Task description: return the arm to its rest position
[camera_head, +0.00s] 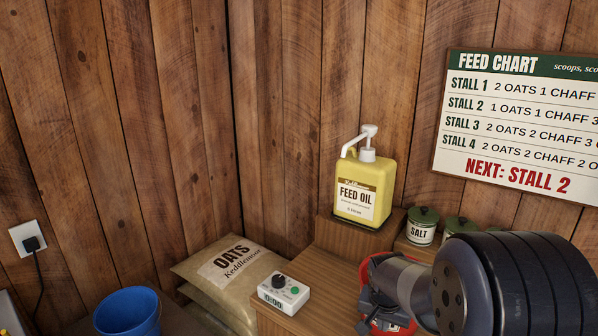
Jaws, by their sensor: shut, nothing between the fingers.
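My arm comes in from the lower right corner, with a large dark ribbed section close to the camera and a grey part reaching left from it. The dark tip of my gripper (368,297) shows small at the left end of the grey part, in front of a red object (376,262). My gripper is shut and empty. My arm hides much of the red object and part of the counter, so I cannot tell what the object is or whether the gripper touches it.
On the wooden counter (290,322) stand a white timer (283,294), a yellow feed oil bottle (364,188) on a raised ledge, a salt tin (422,227) and another green-lidded tin (460,224). Oats sacks (228,272) and a blue bucket (127,312) are left. A feed chart (520,125) hangs behind.

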